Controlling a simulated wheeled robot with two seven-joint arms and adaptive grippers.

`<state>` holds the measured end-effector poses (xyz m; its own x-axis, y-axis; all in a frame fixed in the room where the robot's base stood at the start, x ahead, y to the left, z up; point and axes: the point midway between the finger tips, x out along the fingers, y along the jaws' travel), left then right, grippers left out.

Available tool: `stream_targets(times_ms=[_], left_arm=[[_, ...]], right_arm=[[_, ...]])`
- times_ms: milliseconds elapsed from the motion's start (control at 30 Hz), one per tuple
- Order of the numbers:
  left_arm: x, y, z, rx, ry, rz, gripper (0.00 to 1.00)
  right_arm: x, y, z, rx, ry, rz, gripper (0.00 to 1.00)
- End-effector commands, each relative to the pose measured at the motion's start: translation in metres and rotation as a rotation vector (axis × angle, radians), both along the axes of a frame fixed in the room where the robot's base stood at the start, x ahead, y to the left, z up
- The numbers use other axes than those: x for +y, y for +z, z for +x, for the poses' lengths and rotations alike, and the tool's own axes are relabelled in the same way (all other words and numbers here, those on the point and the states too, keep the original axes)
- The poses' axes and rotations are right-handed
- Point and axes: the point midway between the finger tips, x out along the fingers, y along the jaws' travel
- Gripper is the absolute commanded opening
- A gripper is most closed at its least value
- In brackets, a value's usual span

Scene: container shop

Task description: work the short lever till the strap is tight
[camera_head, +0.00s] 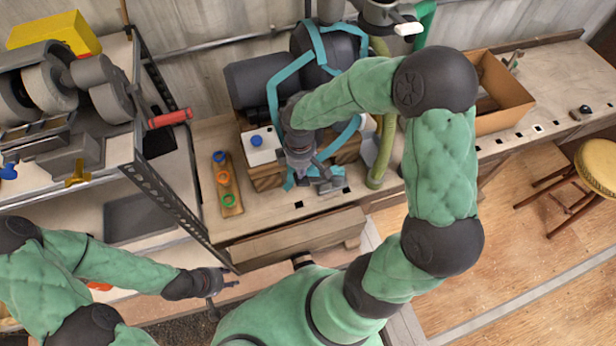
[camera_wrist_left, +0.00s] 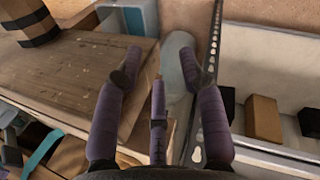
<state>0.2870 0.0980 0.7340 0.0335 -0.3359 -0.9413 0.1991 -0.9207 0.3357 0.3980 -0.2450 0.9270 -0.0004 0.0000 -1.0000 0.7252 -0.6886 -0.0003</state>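A teal strap (camera_head: 271,97) loops over a dark machine (camera_head: 257,82) on a wooden base (camera_head: 268,178) on the bench. Grey metal parts (camera_head: 328,186), possibly the strap's ratchet and short lever, sit at the base's front edge. My right gripper (camera_head: 310,174) reaches down right beside them. Its fingers blend with the grey metal, so I cannot tell whether it grips the lever. Strap tension is not clear. My left gripper (camera_head: 224,289) is low in front of the bench, away from the strap. In the left wrist view its purple fingers (camera_wrist_left: 160,85) are spread and empty.
A wooden strip with colored rings (camera_head: 226,184) lies left of the base. A metal shelf rack (camera_head: 165,185) stands at the left, a red handle (camera_head: 170,118) jutting out. A green hose (camera_head: 382,155) and an open cardboard box (camera_head: 503,95) are to the right.

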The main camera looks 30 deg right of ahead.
Motion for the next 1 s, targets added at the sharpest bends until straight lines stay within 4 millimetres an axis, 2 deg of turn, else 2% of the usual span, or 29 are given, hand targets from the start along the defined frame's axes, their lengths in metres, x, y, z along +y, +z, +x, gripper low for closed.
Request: stream_targets(times_ms=[167,1000], left_arm=[[0.000,-0.003,0.000,0.000,0.000,0.000,0.40],[0.000,-0.042,0.000,0.000,0.000,0.000,0.40]], right_arm=[[0.000,-0.004,0.000,0.000,0.000,0.000,0.00],[0.000,-0.055,0.000,0.001,0.000,0.000,0.00]])
